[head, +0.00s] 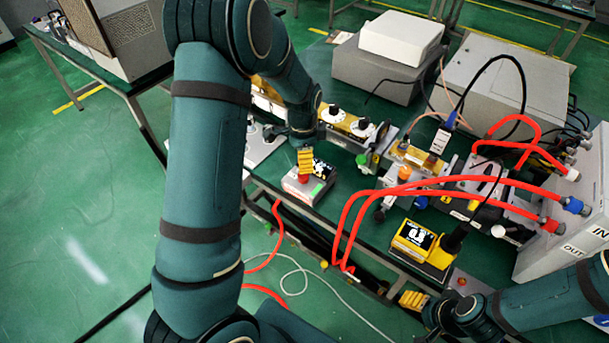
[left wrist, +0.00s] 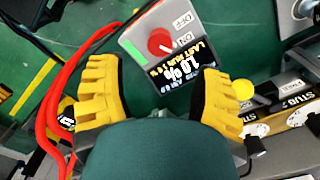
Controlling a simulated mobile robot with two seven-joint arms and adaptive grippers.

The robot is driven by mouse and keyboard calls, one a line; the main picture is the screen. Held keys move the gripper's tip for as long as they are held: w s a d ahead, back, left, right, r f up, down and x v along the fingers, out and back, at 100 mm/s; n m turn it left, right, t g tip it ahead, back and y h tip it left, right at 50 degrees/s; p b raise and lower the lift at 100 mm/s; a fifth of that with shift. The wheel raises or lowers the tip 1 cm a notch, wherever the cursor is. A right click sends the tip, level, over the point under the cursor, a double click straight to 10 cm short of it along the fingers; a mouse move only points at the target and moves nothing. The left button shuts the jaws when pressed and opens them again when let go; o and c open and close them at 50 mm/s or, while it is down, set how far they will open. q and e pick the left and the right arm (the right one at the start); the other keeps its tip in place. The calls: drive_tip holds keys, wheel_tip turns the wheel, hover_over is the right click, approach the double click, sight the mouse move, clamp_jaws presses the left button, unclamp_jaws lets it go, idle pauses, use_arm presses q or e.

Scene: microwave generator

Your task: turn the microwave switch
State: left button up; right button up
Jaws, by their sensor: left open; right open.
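The microwave switch is a small grey box (head: 296,187) near the table's front edge, with a black label and a green strip. In the left wrist view the box (left wrist: 133,38) carries a round red knob (left wrist: 160,42) beside "ON" and "OFF" marks. My right gripper (head: 413,300) is open and empty at lower right.
Red hoses (head: 430,185) arch over the table to a white box marked IN and OUT (head: 560,240). A yellow-and-black device (head: 424,250) stands near the front edge. Waveguide parts (head: 350,125) lie behind the switch box. Grey boxes (head: 385,65) stand at the back.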

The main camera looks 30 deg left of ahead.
sight(303, 178)
use_arm(q)
wheel_tip(303, 178, down, 8)
drive_tip(key=shift+r+b, duration=0.15)
drive_tip(key=shift+b, duration=0.35)
clamp_jaws()
